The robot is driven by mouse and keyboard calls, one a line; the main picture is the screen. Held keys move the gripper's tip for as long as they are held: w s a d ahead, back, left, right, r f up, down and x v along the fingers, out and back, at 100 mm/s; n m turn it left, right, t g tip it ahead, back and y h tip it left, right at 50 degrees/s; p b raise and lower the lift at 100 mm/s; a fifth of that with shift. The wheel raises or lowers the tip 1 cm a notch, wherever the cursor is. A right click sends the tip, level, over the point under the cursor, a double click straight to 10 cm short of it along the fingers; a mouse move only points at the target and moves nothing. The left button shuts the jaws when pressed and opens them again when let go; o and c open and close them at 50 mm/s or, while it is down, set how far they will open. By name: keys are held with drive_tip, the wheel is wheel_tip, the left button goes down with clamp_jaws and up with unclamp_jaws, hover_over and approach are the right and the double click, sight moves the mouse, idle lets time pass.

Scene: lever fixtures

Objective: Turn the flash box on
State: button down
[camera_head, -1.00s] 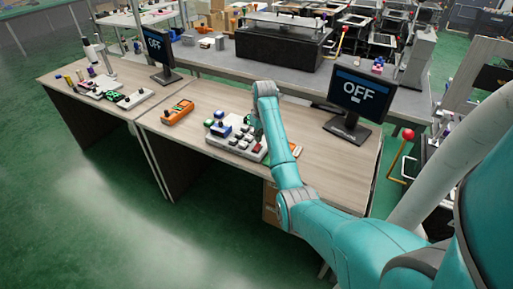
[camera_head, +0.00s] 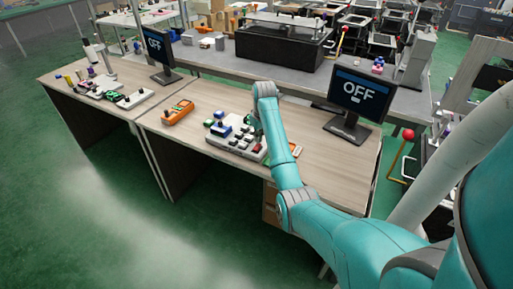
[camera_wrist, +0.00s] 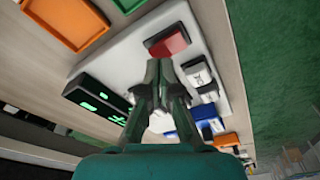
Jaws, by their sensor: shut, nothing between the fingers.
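I cannot tell for certain which device is the flash box. A light grey panel (camera_head: 222,147) with several buttons and switches lies on the wooden desk in the head view; its board (camera_wrist: 120,55) also shows in the wrist view. In the wrist view it carries a red button (camera_wrist: 167,41), white rocker-like switches (camera_wrist: 198,75) and a black unit with green marks (camera_wrist: 97,100). My gripper (camera_wrist: 160,66) is shut and empty over this panel, its tips just below the red button in the picture. Contact cannot be told. The fingertips are mostly hidden in the head view.
A monitor reading OFF (camera_head: 362,90) stands right of the panel, and another reading OFF (camera_head: 157,43) stands farther left. An orange device (camera_head: 178,112) lies left of the panel. An orange tray (camera_wrist: 72,22) shows at the wrist view's upper left.

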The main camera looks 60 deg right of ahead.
sight(258, 145)
drive_tip(key=shift+f, duration=1.05)
idle(0.5)
drive_tip(key=shift+r, duration=3.55)
